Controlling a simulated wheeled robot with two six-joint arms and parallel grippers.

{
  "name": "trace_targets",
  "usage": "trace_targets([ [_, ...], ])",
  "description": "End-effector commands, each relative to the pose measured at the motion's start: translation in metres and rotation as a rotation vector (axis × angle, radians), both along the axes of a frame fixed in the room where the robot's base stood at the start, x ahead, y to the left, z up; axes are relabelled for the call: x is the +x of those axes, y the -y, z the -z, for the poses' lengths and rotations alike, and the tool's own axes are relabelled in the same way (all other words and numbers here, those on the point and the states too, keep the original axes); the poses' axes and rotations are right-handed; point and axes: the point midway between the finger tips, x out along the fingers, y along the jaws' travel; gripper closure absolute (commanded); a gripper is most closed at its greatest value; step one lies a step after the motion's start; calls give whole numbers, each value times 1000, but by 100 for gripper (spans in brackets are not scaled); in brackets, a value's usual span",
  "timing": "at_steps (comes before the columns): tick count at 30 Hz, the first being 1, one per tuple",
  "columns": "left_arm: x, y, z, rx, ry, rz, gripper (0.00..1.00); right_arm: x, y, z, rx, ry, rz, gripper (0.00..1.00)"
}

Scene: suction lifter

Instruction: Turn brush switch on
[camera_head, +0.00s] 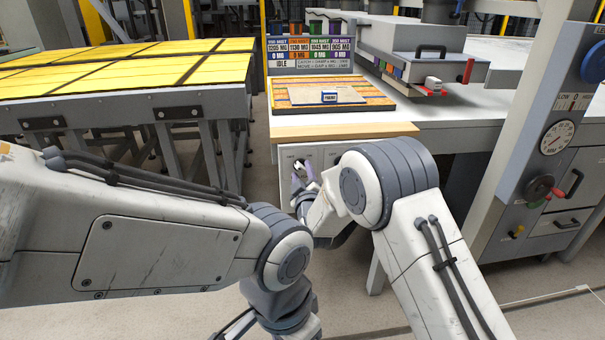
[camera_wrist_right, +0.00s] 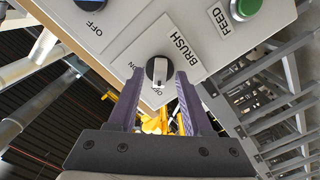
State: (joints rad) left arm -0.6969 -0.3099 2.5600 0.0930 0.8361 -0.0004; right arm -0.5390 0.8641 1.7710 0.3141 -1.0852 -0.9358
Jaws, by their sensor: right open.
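The brush switch (camera_wrist_right: 157,72) is a round black knob with a white bar, on a light panel under the BRUSH label (camera_wrist_right: 180,49). The bar runs roughly up and down in the right wrist view, its lower end towards the OFF mark; the ON mark lies to its left. My right gripper (camera_wrist_right: 157,77) is open, with one finger on each side of the knob; I cannot tell whether they touch it. In the head view my right gripper (camera_head: 301,178) is at the front panel (camera_head: 328,156) and covers the knob. My left gripper is out of view.
A green FEED button (camera_wrist_right: 245,8) and a blue control (camera_wrist_right: 88,4) flank the switch. The wooden edge (camera_head: 345,132) of the bench is above the panel. A grey cabinet with a gauge (camera_head: 556,137) stands right, a yellow-topped table (camera_head: 100,68) left.

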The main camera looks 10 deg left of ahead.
Motion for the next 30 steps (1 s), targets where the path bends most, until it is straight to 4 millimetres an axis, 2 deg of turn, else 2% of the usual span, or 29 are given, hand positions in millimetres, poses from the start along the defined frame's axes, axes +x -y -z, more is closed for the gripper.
trace_targets([
  [8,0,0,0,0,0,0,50,2,0,0,0,0,0,50],
  [10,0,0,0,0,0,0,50,2,0,0,0,0,0,69],
  [12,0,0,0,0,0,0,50,2,0,0,0,0,0,96],
  [13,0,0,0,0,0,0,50,2,0,0,0,0,0,100],
  [23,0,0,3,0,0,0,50,2,0,1,19,-5,0,100],
  [30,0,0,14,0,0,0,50,2,-1,3,127,-34,0,100],
])
